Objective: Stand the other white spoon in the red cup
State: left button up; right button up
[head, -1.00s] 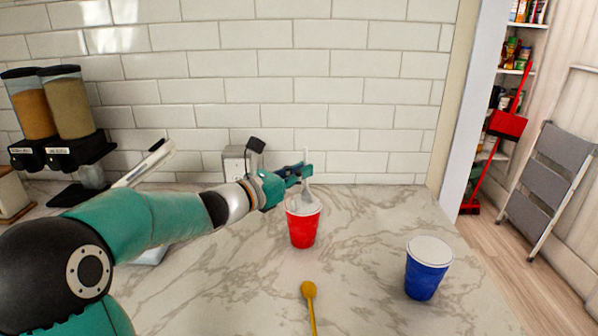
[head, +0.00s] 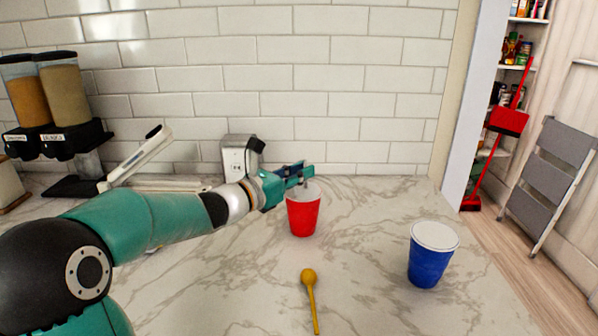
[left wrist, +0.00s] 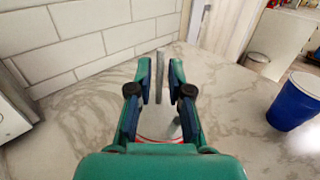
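The red cup (head: 303,215) stands upright on the marble counter, and part of its rim (left wrist: 160,139) shows in the left wrist view. My left gripper (head: 300,172) is just above the cup's mouth. In the left wrist view its fingers (left wrist: 160,78) are apart, with a gap on each side of a pale spoon handle (left wrist: 159,82). A second pale piece (left wrist: 175,127) shows lower, by the rim, perhaps the other spoon. The spoons' lower ends are hidden. In the head view only a small grey bit (head: 308,185) shows at the cup's mouth. My right gripper is out of view.
A blue cup (head: 430,262) stands to the right, near the counter's edge. A yellow spoon (head: 311,295) lies in front of the red cup. Counter between the cups is clear.

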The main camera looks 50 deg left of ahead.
pick_arm(q)
jog(key=shift+o, duration=1)
jog(key=s+d, duration=0.1)
jog(key=s, duration=1.1)
